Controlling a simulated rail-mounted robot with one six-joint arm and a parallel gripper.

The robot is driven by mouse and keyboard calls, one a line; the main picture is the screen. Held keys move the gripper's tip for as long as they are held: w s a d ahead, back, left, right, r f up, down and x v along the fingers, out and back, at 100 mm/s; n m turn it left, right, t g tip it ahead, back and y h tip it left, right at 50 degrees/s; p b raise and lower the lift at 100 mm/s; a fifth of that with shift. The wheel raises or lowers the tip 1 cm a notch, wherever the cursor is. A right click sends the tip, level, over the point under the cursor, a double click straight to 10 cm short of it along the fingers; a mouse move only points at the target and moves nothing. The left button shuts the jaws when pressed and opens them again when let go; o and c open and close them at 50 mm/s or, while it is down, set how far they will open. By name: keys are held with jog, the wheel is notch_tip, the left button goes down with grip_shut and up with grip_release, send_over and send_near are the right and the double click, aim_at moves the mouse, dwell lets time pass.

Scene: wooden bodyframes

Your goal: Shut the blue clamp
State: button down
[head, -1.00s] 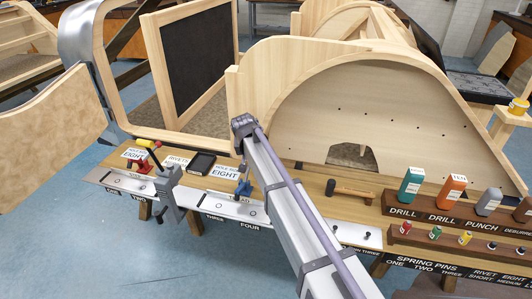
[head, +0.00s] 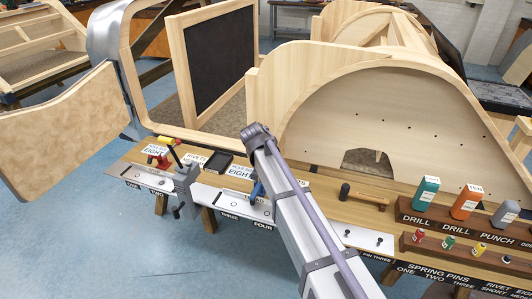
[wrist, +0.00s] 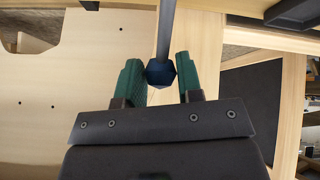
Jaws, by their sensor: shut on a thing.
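The blue clamp (head: 257,188) stands on the bench's front metal plate in the head view, partly hidden by my arm. In the wrist view, a dark rod ends in a dark blue knob, the clamp's handle tip (wrist: 161,73). My gripper (wrist: 158,70) has its two green fingers on either side of this knob and is shut on it. In the head view my gripper is hidden behind my arm. How far the clamp's handle is tilted is hard to tell.
A red clamp with a yellow handle (head: 171,142) and a grey vice (head: 186,184) stand left on the bench. A black tray (head: 218,162) lies behind. A mallet (head: 362,197) and a rack of coloured holders (head: 466,201) are to the right. A large wooden bodyframe (head: 375,115) rises behind the bench.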

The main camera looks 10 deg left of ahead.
jog(key=c, duration=0.8)
grip_release()
jog(key=p+v, duration=0.8)
jog(key=v, duration=0.2)
jog(key=shift+s+r, duration=0.3)
